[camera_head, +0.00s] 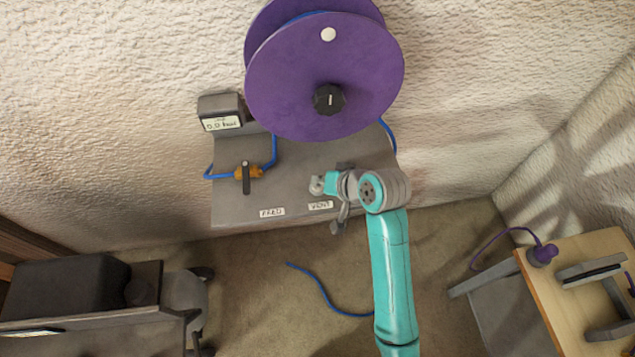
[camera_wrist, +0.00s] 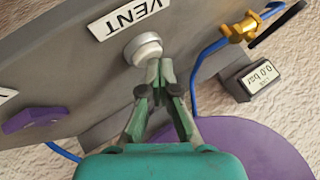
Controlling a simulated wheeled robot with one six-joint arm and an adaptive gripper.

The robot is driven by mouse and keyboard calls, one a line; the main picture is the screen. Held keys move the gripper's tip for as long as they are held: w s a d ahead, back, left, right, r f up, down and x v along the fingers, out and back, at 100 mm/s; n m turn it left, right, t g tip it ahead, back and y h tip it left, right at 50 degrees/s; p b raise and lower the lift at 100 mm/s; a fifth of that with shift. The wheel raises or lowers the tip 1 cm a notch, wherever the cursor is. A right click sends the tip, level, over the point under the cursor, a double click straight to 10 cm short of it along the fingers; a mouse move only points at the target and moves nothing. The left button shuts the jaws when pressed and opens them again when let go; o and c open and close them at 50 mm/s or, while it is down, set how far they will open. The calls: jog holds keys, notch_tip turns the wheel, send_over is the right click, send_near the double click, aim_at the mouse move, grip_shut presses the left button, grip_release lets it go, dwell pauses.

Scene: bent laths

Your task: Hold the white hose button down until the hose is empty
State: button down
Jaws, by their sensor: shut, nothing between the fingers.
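The white hose button (camera_wrist: 143,48) is a round pale cap in a grey collar beside the VENT label (camera_wrist: 124,18) on the grey panel. It also shows in the head view (camera_head: 316,186). My gripper (camera_wrist: 160,68) is shut and empty, with its fingertips at the button's edge. They appear to touch it; I cannot tell how far the button is pressed. The gauge (camera_wrist: 265,75) reads 0.0 bar in the wrist view, and it also shows in the head view (camera_head: 222,122). The blue hose (camera_head: 274,150) runs from the valve up behind the purple reel (camera_head: 300,90).
An orange valve (camera_head: 256,172) with a black lever stands left of the button, above the FEED label (camera_head: 272,212). A purple knob (camera_wrist: 35,118) is on the panel. A blue hose end (camera_head: 318,285) lies on the floor.

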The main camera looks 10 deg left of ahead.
jog(key=shift+r, duration=0.9)
jog(key=shift+r, duration=2.5)
jog(key=shift+d, duration=0.1)
